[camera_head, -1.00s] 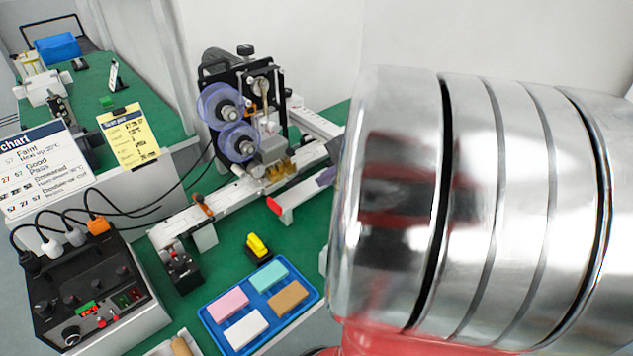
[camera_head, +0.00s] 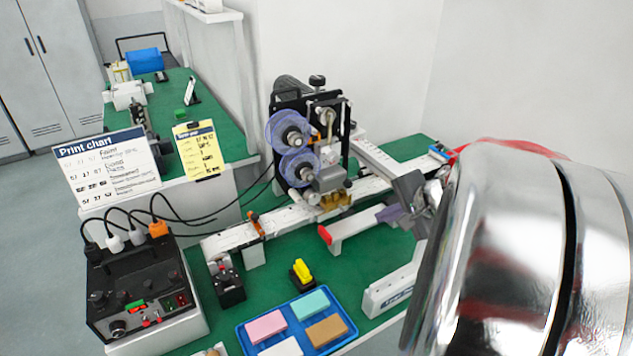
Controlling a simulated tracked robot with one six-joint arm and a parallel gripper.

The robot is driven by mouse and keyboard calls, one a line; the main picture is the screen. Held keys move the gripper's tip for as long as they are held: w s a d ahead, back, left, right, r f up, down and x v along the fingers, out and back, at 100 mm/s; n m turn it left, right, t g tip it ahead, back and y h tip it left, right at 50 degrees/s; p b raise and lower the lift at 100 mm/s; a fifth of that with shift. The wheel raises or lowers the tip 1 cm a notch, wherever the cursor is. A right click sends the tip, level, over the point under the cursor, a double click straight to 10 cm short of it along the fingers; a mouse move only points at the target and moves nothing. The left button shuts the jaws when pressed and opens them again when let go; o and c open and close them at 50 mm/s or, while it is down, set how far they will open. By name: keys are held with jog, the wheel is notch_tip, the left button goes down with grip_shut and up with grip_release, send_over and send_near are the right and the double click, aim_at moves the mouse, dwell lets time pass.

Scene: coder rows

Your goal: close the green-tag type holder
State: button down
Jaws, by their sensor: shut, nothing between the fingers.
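The coder machine (camera_head: 308,140) stands on the green bench with two purple reels on its front. Brass-coloured parts (camera_head: 336,199) sit low on its head, above the white rail. I cannot make out a green tag on a type holder there, nor whether any holder is open or closed. My gripper (camera_head: 408,192) shows as grey metal at the right end of the white rail, partly hidden by my shiny arm. It is shut and empty, right of the coder head and near the red-ended lever (camera_head: 350,228). I cannot tell whether it touches anything.
A blue tray (camera_head: 252,340) of coloured blocks lies at the front. A white labelled box (camera_head: 391,291) stands to its right. A black control box (camera_head: 140,290) with cables is at the left, below the print chart (camera_head: 110,165). My arm covers the lower right.

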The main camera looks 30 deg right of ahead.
jog(key=w+r+x, duration=0.1)
jog(key=w+x, duration=0.1)
jog(key=x, duration=1.1)
jog(key=shift+r, duration=0.35)
